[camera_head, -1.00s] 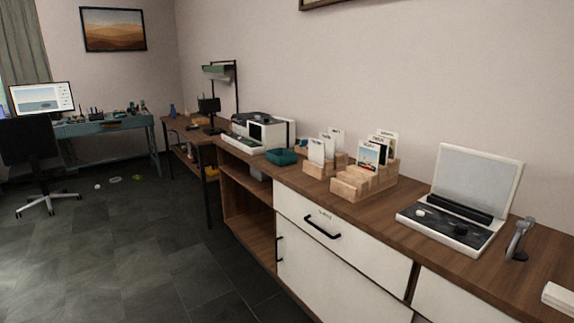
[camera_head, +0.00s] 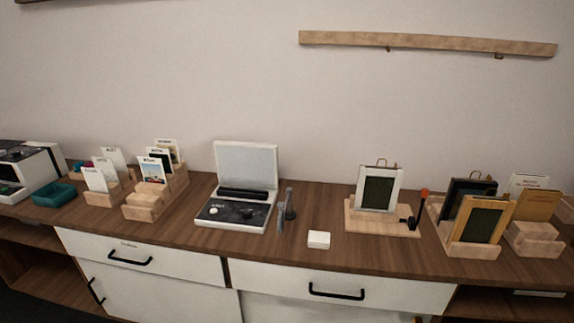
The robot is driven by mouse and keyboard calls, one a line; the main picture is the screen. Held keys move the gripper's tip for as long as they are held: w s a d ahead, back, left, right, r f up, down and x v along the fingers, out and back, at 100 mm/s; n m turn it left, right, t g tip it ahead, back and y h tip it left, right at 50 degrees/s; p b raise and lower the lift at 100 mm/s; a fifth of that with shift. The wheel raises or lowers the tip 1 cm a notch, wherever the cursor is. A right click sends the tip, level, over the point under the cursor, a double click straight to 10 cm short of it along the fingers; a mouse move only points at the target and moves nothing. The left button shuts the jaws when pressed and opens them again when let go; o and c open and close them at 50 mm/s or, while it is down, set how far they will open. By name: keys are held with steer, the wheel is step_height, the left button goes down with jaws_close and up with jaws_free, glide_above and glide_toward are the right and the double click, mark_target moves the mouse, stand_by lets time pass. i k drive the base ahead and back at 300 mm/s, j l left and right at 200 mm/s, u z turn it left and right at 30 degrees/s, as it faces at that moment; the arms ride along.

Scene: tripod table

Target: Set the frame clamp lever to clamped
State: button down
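A white picture frame (camera_head: 381,188) with a dark panel stands upright on a wooden base (camera_head: 355,222) on the sideboard, right of centre. A lever with an orange-red knob (camera_head: 424,193) rises from a small black block (camera_head: 410,223) at the base's right side. The lever leans slightly to the right; I cannot tell which setting this is. My gripper is not in view.
The wooden sideboard top (camera_head: 328,270) has a clear strip along its front. A white box (camera_head: 319,239) and an open white device (camera_head: 240,205) stand left of the frame. Wooden holders with dark and tan frames (camera_head: 480,219) stand close on its right.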

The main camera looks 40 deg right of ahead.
mark_target(425, 192)
steer(key=z, duration=1.4)
